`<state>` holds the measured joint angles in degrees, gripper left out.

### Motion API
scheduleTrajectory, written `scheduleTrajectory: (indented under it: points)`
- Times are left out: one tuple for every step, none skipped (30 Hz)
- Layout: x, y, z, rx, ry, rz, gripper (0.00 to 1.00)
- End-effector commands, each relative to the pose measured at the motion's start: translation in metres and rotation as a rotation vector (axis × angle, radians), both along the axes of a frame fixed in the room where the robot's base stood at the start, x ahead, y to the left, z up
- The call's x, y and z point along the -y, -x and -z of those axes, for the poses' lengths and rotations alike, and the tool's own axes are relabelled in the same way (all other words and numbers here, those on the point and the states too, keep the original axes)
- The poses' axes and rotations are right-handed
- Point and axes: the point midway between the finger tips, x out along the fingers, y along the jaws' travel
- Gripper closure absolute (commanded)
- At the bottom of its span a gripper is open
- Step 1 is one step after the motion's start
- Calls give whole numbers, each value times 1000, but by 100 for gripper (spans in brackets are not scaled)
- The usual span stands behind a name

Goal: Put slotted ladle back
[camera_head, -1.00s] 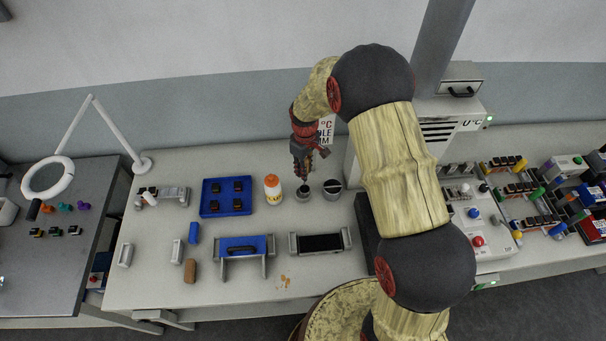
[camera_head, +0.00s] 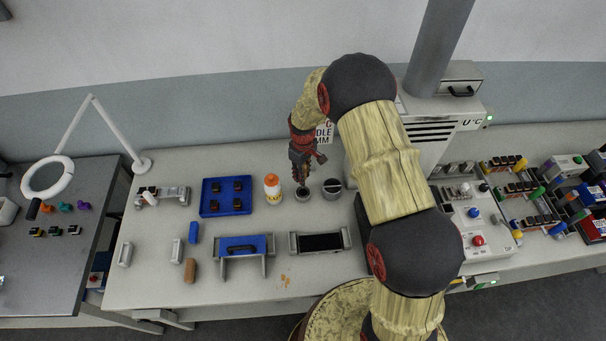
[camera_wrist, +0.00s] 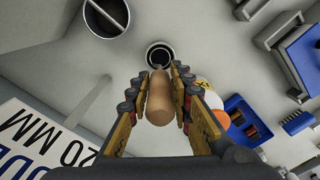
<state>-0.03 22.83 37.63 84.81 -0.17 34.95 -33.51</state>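My gripper (camera_head: 302,173) points down over a small dark-mouthed round holder (camera_head: 303,195). In the wrist view its two fingers (camera_wrist: 158,100) are shut on the tan, rounded handle of the slotted ladle (camera_wrist: 159,103). The handle lies between the finger pads. The ladle's far end points at the small holder, whose dark opening (camera_wrist: 160,53) shows just beyond it. The ladle's head is hidden, so I cannot tell whether it is inside the holder.
A wider round container (camera_head: 332,188) stands just right of the holder. A white bottle with an orange cap (camera_head: 273,192) stands just left. A blue tray (camera_head: 214,208) lies further left. A white machine (camera_head: 440,125) stands behind on the right.

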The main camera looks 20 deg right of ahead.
Motion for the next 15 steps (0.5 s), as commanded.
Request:
scheduleTrajectory:
  points:
    - [0, 0, -1, 0, 0, 0, 74]
    - [0, 0, -1, 1, -1, 0, 72]
    - [0, 0, -1, 1, -1, 0, 70]
    - [0, 0, -1, 1, -1, 0, 68]
    - [0, 0, -1, 1, -1, 0, 67]
    - [0, 0, -1, 1, -1, 0, 64]
    - [0, 0, -1, 1, -1, 0, 64]
    - [0, 0, -1, 1, -1, 0, 64]
    - [0, 0, -1, 1, -1, 0, 64]
    - [0, 0, -1, 1, -1, 0, 64]
    - [0, 0, -1, 1, -1, 0, 64]
    - [0, 0, -1, 1, -1, 0, 64]
    - [0, 0, -1, 1, -1, 0, 64]
    - [0, 0, -1, 1, -1, 0, 64]
    - [0, 0, -1, 1, -1, 0, 64]
